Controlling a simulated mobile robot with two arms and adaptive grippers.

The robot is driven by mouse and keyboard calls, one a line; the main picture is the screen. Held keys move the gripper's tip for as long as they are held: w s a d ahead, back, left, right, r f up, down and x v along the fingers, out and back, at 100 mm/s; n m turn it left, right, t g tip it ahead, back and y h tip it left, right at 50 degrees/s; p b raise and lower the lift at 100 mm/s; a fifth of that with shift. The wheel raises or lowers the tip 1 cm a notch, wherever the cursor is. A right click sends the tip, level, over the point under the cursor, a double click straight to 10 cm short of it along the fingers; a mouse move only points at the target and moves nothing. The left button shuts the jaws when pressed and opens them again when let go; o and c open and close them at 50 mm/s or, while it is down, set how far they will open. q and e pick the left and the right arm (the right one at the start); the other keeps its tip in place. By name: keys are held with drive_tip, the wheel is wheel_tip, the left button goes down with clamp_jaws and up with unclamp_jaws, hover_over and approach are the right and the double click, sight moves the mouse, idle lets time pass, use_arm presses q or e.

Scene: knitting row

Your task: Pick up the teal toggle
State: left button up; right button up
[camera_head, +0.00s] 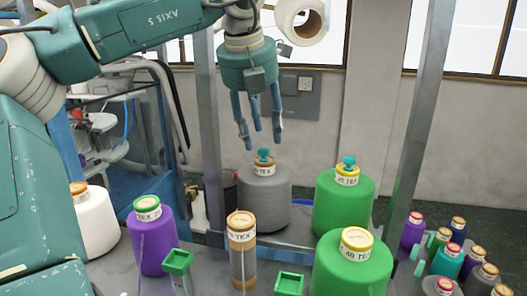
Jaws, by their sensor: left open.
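Two small teal toggle-shaped pieces show. One teal toggle (264,154) stands on top of the grey yarn cone (264,196). The other teal toggle (348,161) stands on top of the rear green cone (343,205). I cannot tell which one the task names. My left gripper (260,141) comes down from above with its blue fingers spread, open and empty. Its fingertips are just above the toggle on the grey cone in the picture; I cannot tell the exact gap. My right gripper is not in view.
A front green cone (350,272), a brown cone (241,262), a purple cone (152,245) and a white cone (96,225) stand around. Green square-topped pieces (177,261) stand in front. Several small spools (447,262) crowd the right. A grey post (421,100) rises at right.

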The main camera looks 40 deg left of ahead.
sight(263, 149)
use_arm(q)
drive_tip(key=p+x, duration=0.2)
drive_tip(key=x, duration=0.2)
drive_tip(key=shift+w+a+f, duration=0.1)
drive_tip(key=shift+a+f, duration=0.05)
drive_tip(key=shift+f, duration=0.25)
drive_tip(key=c, duration=0.7)
drive_tip(key=shift+c, duration=0.2)
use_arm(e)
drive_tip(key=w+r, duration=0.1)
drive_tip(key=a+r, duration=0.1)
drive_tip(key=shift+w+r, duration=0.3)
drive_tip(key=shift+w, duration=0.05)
